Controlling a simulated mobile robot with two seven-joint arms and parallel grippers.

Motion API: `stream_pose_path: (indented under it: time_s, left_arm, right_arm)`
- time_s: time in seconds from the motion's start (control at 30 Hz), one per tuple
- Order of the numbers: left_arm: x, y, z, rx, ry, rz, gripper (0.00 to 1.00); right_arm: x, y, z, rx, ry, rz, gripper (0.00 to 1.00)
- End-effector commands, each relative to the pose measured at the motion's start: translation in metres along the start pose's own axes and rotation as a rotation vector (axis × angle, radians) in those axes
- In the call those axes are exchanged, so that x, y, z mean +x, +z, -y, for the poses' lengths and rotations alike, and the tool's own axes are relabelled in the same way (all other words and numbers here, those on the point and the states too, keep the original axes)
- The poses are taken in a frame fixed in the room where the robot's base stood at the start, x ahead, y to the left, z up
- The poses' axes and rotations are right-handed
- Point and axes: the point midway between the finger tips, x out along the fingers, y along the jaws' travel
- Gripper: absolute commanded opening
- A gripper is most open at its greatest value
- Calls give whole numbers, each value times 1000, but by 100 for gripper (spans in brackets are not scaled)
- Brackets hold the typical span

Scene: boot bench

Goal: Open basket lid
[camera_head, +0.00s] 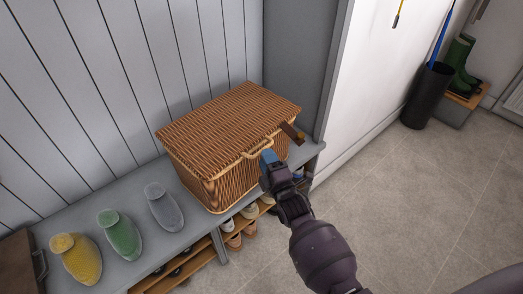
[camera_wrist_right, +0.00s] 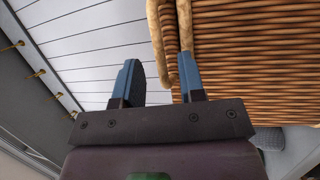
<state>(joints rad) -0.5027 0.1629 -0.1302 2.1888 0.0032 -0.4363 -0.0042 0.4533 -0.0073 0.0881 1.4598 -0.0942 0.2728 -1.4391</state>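The wicker basket (camera_head: 214,190) stands on the grey bench, and its woven lid (camera_head: 228,118) lies shut on top. A pale loop handle (camera_head: 258,148) sits at the lid's front edge; in the right wrist view the loop (camera_wrist_right: 156,40) shows along the wicker. My right gripper (camera_head: 267,160) is at the basket's front, close to the handle. In the wrist view its blue fingers (camera_wrist_right: 159,62) are apart, with part of the loop appearing between them. Whether they touch it I cannot tell. My left gripper is not in view.
A brown strap (camera_head: 292,133) sticks out at the lid's right. Yellow (camera_head: 76,260), green (camera_head: 120,236) and grey (camera_head: 165,208) slipper-like items lie on the bench (camera_head: 190,246). Shoes (camera_head: 234,241) fill the shelf below. A panelled wall is behind; the floor (camera_head: 400,205) is clear.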

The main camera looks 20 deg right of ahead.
Motion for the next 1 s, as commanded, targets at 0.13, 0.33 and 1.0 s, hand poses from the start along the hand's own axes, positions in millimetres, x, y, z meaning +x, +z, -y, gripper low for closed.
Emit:
stream_pose_path:
  time_s: [0.13, 0.33, 1.0]
  left_arm:
    - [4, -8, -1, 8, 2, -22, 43]
    - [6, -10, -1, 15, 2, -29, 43]
    - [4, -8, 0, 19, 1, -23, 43]
  right_arm:
    - [19, 0, 2, 0, -2, 0, 37]
    - [33, 0, 1, 0, -2, 0, 37]
    - [37, 0, 0, 1, -1, 0, 0]
